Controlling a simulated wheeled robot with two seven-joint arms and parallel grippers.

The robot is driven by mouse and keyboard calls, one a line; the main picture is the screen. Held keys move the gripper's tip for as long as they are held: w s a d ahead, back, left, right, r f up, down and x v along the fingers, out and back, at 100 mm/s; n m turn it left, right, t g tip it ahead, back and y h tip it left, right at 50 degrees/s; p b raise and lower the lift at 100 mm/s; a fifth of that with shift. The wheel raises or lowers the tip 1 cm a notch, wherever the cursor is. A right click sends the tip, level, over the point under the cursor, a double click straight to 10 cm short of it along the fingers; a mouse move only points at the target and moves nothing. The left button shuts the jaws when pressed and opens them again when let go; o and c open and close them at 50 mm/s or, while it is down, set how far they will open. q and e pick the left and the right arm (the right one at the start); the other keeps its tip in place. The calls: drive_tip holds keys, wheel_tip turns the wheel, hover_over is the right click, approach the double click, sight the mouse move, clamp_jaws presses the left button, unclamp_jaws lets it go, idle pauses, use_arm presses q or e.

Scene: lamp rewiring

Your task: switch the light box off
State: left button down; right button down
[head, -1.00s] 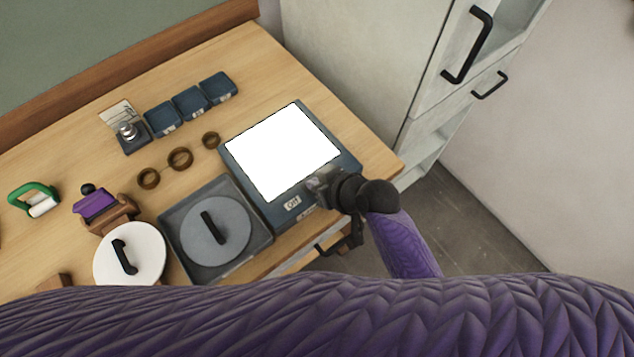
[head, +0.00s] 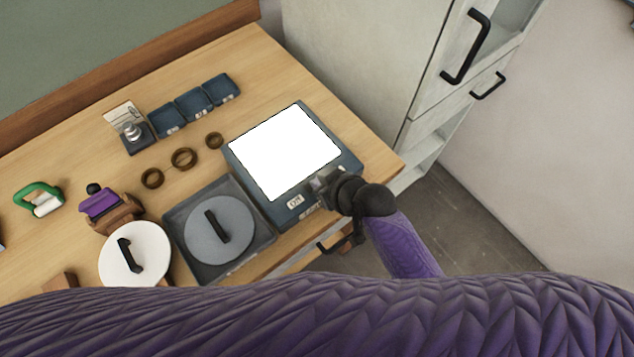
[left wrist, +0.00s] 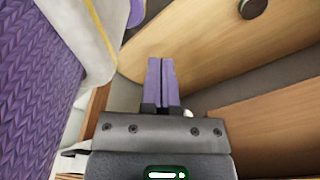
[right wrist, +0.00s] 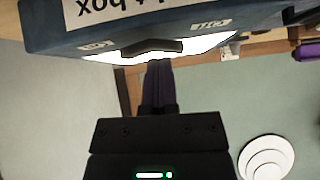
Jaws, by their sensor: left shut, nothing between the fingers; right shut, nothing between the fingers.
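The light box (head: 241,157) lies near the table's right end in the head view, its white panel (head: 285,150) glowing bright. Small labels sit on its near edge. My right gripper (head: 322,184) is shut and empty at the box's near right corner. In the right wrist view its fingers (right wrist: 158,70) point at a dark switch (right wrist: 152,48) between two labels on the box (right wrist: 55,30). I cannot tell whether they touch it. My left gripper shows only in the left wrist view (left wrist: 162,70), shut and empty, away from the light box.
A dark tray (head: 182,256) with a grey lidded disc (head: 235,232) stands left of the box. Brown rings (head: 184,158) and blue bins (head: 195,104) lie behind it. A white round lid (head: 145,240) is further left. A grey cabinet (head: 370,60) stands beyond the table's right end.

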drive_tip(key=shift+w+d+f, duration=0.15)
drive_tip(key=shift+d+f, duration=0.1)
drive_tip(key=shift+d, duration=0.2)
drive_tip(key=shift+r, duration=0.2)
drive_tip(key=r+p, duration=0.5)
drive_tip(key=shift+d+r+p, duration=0.15)
drive_tip(key=shift+d+p, duration=0.05)
drive_tip(key=shift+p, duration=0.1)
drive_tip(key=p+v, duration=0.1)
drive_tip(key=v, duration=0.7)
drive_tip(key=shift+s+d+p, duration=0.3)
drive_tip(key=shift+s+p, duration=0.1)
